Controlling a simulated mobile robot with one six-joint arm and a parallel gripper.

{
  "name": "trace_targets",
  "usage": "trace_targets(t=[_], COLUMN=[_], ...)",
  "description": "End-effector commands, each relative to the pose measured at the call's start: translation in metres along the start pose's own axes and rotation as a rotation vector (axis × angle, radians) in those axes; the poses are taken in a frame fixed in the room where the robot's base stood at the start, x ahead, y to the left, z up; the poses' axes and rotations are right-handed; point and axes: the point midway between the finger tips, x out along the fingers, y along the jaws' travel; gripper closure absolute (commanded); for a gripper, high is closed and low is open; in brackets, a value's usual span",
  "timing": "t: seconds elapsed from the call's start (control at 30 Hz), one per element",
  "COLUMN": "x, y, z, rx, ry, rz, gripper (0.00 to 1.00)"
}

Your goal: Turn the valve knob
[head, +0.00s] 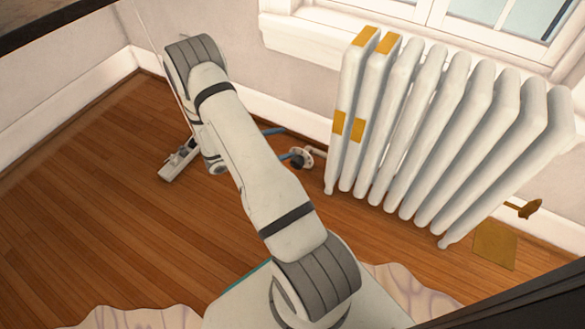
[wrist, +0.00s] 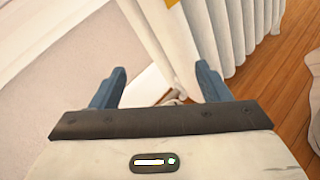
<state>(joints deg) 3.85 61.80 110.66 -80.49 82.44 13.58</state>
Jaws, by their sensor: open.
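A small round valve knob (head: 302,158), dark with pale parts, sits low at the left end of the white radiator (head: 432,125). A short pipe joins it to the radiator. My gripper (head: 288,143) has its blue fingers just left of this knob, apart and empty; my arm hides the rest of it. In the wrist view the gripper's fingers (wrist: 158,80) are spread wide. A small pale part (wrist: 173,99), perhaps the knob, shows low between them. I cannot tell whether a finger touches it.
A brass-coloured valve (head: 527,209) stands at the radiator's right end, above a yellow square (head: 495,245) on the floor. Yellow patches mark the radiator's left sections. The wall and white baseboard are close behind.

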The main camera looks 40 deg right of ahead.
Motion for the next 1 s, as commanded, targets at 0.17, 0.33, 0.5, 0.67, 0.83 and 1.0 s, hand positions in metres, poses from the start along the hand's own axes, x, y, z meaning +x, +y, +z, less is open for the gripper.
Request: trace_targets(t=[0.17, 0.33, 0.5, 0.67, 0.83, 1.0], x=[0.019, 0.028, 0.030, 0.034, 0.053, 0.077], y=[-0.019, -0.045, -0.066, -0.072, -0.062, -0.047], z=[-0.083, -0.148, -0.186, -0.198, -0.202, -0.203], rx=[-0.129, -0.213, -0.256, -0.267, -0.267, -0.267], ry=[-0.041, -0.040, -0.023, -0.016, -0.016, -0.017], rz=[0.214, 0.394, 0.504, 0.540, 0.541, 0.541], gripper=[0.30, 0.30, 0.30, 0.30, 0.30, 0.30])
